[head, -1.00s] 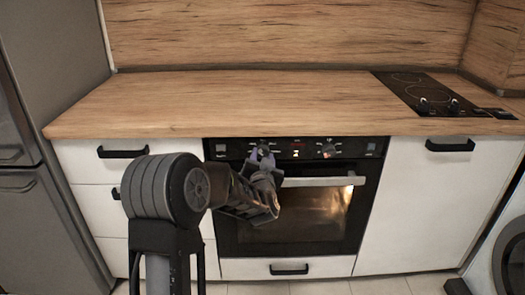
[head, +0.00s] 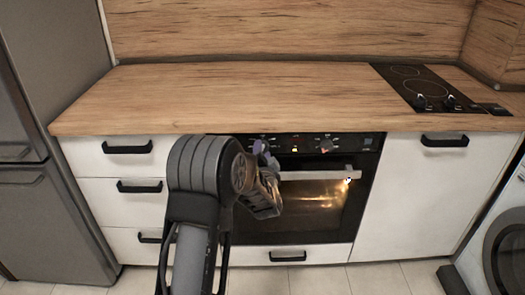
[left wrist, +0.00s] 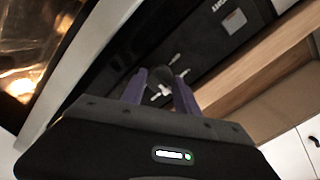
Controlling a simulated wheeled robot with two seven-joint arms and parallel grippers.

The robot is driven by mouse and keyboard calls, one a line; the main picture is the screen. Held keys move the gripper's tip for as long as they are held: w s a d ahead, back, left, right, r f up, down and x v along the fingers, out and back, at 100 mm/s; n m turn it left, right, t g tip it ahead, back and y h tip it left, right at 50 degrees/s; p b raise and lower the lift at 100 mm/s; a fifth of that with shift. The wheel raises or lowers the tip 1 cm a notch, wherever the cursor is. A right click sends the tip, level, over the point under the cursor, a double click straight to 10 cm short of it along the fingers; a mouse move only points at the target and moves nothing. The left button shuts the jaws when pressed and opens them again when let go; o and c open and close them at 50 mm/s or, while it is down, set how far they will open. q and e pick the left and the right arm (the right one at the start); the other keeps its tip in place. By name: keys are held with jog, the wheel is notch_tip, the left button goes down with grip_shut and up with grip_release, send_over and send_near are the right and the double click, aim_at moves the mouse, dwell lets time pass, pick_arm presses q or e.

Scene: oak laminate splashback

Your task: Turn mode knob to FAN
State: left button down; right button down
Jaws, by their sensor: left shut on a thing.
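The oven's black control panel (head: 310,145) runs under the counter edge. Its left knob (left wrist: 160,76) is a dark round shape between the purple fingers of my left gripper (left wrist: 160,92) in the left wrist view. My left gripper (head: 264,152) is shut on this knob, and the fingers mostly hide it in the head view. White marks show on the panel by the fingers, too small to read, so I cannot tell the knob's setting. A second knob (head: 325,146) stands free farther right on the panel. My right gripper is not in view.
The oven door (head: 310,205) glows inside, and its bar handle (head: 325,175) lies just below the panel. The wooden countertop (head: 230,95) above is clear up to the black hob (head: 425,90). White drawers (head: 110,185) stand left of the oven.

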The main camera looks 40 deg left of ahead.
pick_arm(q)
jog(key=c, duration=0.9)
grip_release()
jog(key=v, duration=0.7)
jog(key=shift+s+d, duration=0.2)
jog(key=shift+s, duration=0.15)
